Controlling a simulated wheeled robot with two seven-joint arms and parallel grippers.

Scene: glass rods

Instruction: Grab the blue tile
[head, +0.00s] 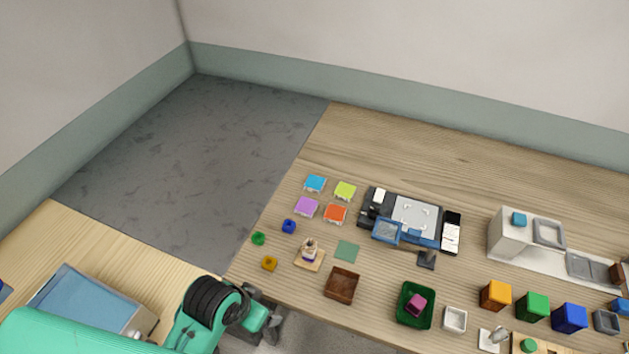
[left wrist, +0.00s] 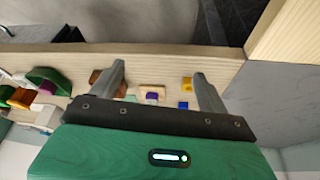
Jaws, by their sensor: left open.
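The light blue tile (head: 315,183) is at the back left of a group of coloured tiles on the long wooden table. A lime tile (head: 345,190) is to its right, a purple tile (head: 306,206) in front, and an orange tile (head: 335,213) diagonally in front. My left gripper (head: 271,323) is at the table's front left edge, well apart from the blue tile. In the left wrist view, my left gripper (left wrist: 157,74) is open with nothing between its fingers. I cannot make out the blue tile in that view. My right gripper is not in view.
Small blue (head: 289,226), green (head: 258,238) and yellow (head: 269,264) pieces lie near the left edge. A brown box (head: 342,285) and a green bin (head: 402,311) stand in front. A black-and-grey device (head: 449,217) is right of the tiles. The table's back is clear.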

